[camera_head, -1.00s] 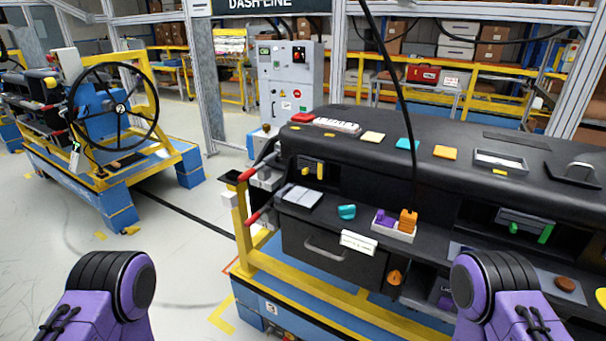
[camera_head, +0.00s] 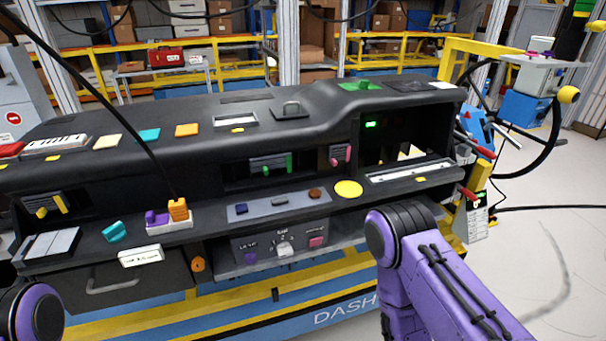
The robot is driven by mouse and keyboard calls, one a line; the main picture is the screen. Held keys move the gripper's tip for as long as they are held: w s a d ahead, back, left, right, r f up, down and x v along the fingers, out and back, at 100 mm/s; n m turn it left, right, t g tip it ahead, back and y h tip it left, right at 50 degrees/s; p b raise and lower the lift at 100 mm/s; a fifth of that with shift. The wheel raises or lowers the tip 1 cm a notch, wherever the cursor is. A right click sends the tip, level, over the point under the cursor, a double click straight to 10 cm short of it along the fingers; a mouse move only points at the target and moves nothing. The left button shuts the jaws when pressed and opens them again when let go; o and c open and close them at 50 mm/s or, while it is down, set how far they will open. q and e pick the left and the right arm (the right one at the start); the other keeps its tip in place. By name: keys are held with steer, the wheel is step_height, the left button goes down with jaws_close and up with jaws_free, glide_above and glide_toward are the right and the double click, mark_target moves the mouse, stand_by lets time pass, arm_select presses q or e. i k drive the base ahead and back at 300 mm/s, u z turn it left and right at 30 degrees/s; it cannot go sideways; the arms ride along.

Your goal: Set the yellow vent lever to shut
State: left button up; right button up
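The dashboard module (camera_head: 300,115) stands in front of me. At its far left end is a dark vent (camera_head: 46,199) with two yellow parts. One is a small yellow knob (camera_head: 41,213) on the vent's front. The other is a slanted yellow lever (camera_head: 62,203) at the vent's right side. They are too small to tell which setting the vent is at. Purple links of my two arms show at the bottom left and lower right. Neither gripper is in view, and nothing of mine touches the vent.
A middle vent has a green lever (camera_head: 289,162); a right vent has a pink lever (camera_head: 348,152). The shelf holds a teal knob (camera_head: 114,232), an orange block (camera_head: 178,209) in a white tray, and a yellow disc (camera_head: 348,189). A black cable (camera_head: 110,110) hangs before the dashboard's left part.

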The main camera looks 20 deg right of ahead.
mark_target(43, 211)
steer(key=u, duration=1.4)
steer(key=k, duration=0.5)
steer(key=u, duration=0.85)
steer(key=i, duration=1)
steer(key=z, duration=0.6)
